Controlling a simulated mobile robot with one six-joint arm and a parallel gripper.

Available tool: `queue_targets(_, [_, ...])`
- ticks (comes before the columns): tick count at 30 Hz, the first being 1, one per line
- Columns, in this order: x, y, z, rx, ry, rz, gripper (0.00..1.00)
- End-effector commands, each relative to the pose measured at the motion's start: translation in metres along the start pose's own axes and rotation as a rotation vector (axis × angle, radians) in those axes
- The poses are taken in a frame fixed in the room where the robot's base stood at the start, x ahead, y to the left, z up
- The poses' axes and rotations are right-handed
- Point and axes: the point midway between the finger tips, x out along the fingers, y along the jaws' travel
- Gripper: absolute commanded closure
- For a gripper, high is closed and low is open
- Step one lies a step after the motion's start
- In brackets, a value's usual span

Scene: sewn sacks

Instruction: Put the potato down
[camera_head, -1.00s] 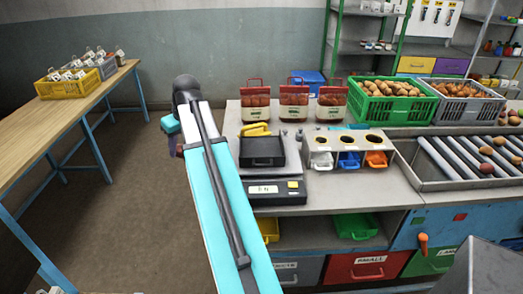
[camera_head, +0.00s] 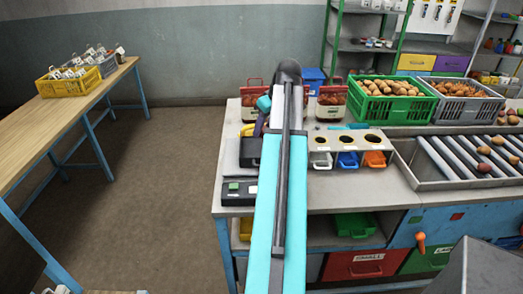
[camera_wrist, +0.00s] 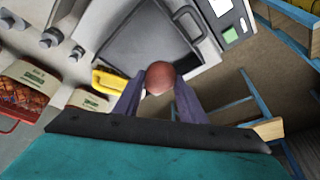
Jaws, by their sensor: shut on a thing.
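My gripper (camera_wrist: 158,92) is shut on a reddish-brown round potato (camera_wrist: 161,76) in the wrist view. The potato is held between the two purple-grey fingertips. Behind it in that view lies the black tray (camera_wrist: 140,38) of the scale. I cannot tell the height between potato and tray. In the head view, the black tray (camera_head: 250,153) sits on the worktable, partly covered by my arm. The potato is hidden in the head view, and only the teal and purple edge of my gripper shows beside my arm.
A yellow handle (camera_wrist: 110,81) is beside the tray. Red-brown sacks (camera_head: 331,105) stand behind the scale. A three-hole stand (camera_head: 345,139) with small coloured bins is to the right. A green crate (camera_head: 383,103) of potatoes and a roller conveyor (camera_head: 470,158) lie farther right.

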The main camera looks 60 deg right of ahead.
Motion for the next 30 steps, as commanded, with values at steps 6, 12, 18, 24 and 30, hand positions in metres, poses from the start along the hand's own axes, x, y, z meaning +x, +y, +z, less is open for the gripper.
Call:
queue_targets(6, [-0.012,0.021,0.016,0.010,0.006,0.004,0.90])
queue_targets(12, [-0.012,0.023,0.018,0.009,0.007,0.004,0.90])
queue_targets(18, [-0.012,0.023,0.018,0.010,0.007,0.004,0.90])
queue_targets(24, [-0.004,0.023,0.022,0.010,0.006,0.004,0.90])
queue_targets(30, [0.017,0.024,0.031,0.011,0.005,0.003,0.90])
